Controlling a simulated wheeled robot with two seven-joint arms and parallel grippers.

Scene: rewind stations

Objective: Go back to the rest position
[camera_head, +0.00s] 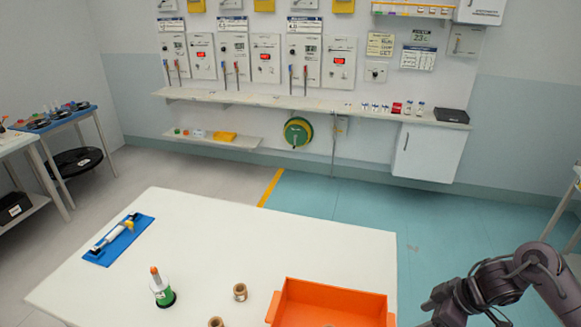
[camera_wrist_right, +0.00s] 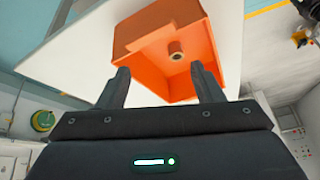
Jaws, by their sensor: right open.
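My right arm comes into the head view at the lower right, beside the white table, with its gripper cut off or hidden at the bottom edge. In the right wrist view my right gripper (camera_wrist_right: 163,88) has its two dark fingers wide apart with nothing between them. Beyond the fingertips is the orange bin (camera_wrist_right: 140,42), with a small tan spool (camera_wrist_right: 176,50) inside it. The orange bin also shows at the bottom of the head view (camera_head: 335,295). My left gripper does not show in either view.
The white table (camera_head: 210,235) holds a blue tray with a white roller (camera_head: 118,240), a green-based post (camera_head: 161,288) and two tan spools, one (camera_head: 240,291) left of the bin. A wall shelf (camera_head: 310,104) runs behind. Teal floor (camera_head: 340,200) between table and wall is clear.

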